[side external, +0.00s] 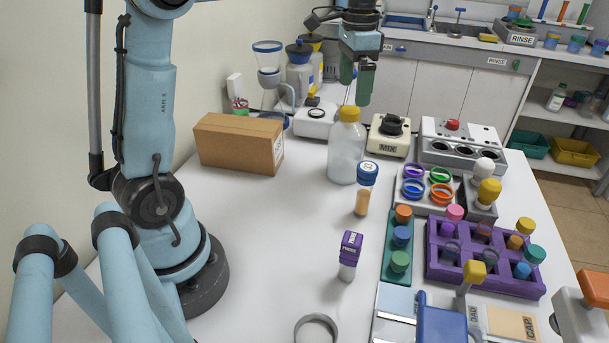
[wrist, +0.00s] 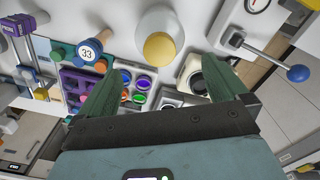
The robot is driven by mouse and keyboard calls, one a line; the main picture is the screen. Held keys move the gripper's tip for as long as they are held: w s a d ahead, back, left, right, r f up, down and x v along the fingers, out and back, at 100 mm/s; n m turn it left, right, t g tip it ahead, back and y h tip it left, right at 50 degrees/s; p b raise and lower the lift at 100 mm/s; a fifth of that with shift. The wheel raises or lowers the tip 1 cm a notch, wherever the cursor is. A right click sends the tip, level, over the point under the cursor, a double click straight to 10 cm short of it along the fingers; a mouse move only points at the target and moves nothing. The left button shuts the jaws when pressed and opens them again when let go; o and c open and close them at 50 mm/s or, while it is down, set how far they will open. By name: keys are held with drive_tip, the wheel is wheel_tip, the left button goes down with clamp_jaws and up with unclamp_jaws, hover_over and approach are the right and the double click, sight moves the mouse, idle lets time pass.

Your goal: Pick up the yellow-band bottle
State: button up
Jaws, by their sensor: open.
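A translucent white bottle (side external: 346,152) with a yellow cap (side external: 350,114) stands upright on the white table. It is the only large bottle near my gripper with yellow on it; I cannot make out a separate band. My gripper (side external: 355,92) has two green fingers, apart and empty, above this bottle. In the wrist view the yellow cap (wrist: 160,47) lies just beyond the gap between the fingertips (wrist: 162,66), with the pale bottle body (wrist: 163,17) around and behind it. The fingers do not appear to touch it.
A blue-capped vial (side external: 366,181) stands close in front of the bottle. A MIX device (side external: 389,143) is close behind on the right. A cardboard box (side external: 239,144) is to the left. A purple rack (side external: 487,272) stands front right. The table between box and vials is clear.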

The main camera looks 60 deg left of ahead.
sight(350, 109)
drive_tip(key=shift+s+f, duration=0.15)
drive_tip(key=shift+f, duration=4.4)
drive_tip(key=shift+c, duration=0.3)
drive_tip(key=c, duration=1.6)
drive_tip(key=shift+r, duration=0.1)
